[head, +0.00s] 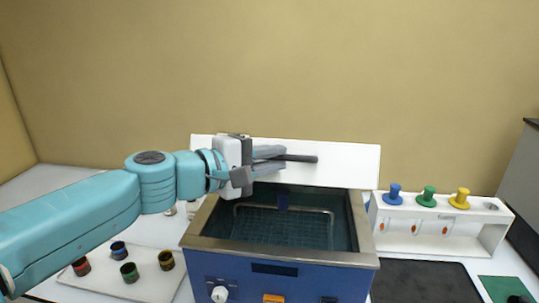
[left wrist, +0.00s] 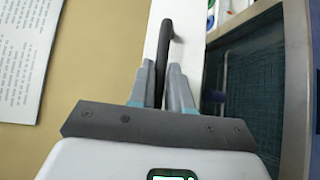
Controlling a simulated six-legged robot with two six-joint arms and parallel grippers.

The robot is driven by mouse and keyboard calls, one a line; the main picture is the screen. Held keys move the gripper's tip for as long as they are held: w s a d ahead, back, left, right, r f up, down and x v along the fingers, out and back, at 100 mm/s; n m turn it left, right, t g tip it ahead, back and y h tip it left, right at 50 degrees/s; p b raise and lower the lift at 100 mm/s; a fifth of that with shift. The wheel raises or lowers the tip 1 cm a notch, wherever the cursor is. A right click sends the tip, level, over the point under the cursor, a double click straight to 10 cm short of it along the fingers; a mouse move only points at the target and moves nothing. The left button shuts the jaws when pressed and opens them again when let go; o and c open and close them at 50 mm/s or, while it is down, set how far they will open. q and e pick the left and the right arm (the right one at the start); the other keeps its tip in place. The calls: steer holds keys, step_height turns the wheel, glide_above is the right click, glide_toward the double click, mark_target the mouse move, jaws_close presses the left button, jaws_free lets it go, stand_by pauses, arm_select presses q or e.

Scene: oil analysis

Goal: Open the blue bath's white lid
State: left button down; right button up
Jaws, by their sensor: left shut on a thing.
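The blue bath (head: 243,281) stands on the table with its open top facing up. Its white lid (head: 350,168) is raised and stands steeply tilted along the bath's back edge. My left gripper (head: 270,158) is shut on the lid's dark bar handle (head: 303,158). In the left wrist view, the fingers (left wrist: 162,88) close around the handle (left wrist: 163,42), with the white lid (left wrist: 187,42) beside it. The bath's inside shows water-like teal and a wire rack (head: 285,226). A small dark blue thing (head: 283,200) is at its back. My right gripper is out of view.
A white stand (head: 440,237) with blue, green and yellow knobs is right of the bath. A dark mat (head: 425,281) lies in front of it. A white tray (head: 145,285) with several small coloured-band jars is at left. A tan wall rises behind.

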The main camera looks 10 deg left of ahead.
arm_select(q)
steer(key=shift+w+r+p, duration=0.75)
steer(key=shift+w+r, duration=0.05)
steer(key=shift+r, duration=0.2)
steer(key=shift+w+r+p, duration=0.75)
steer(key=shift+r, duration=0.2)
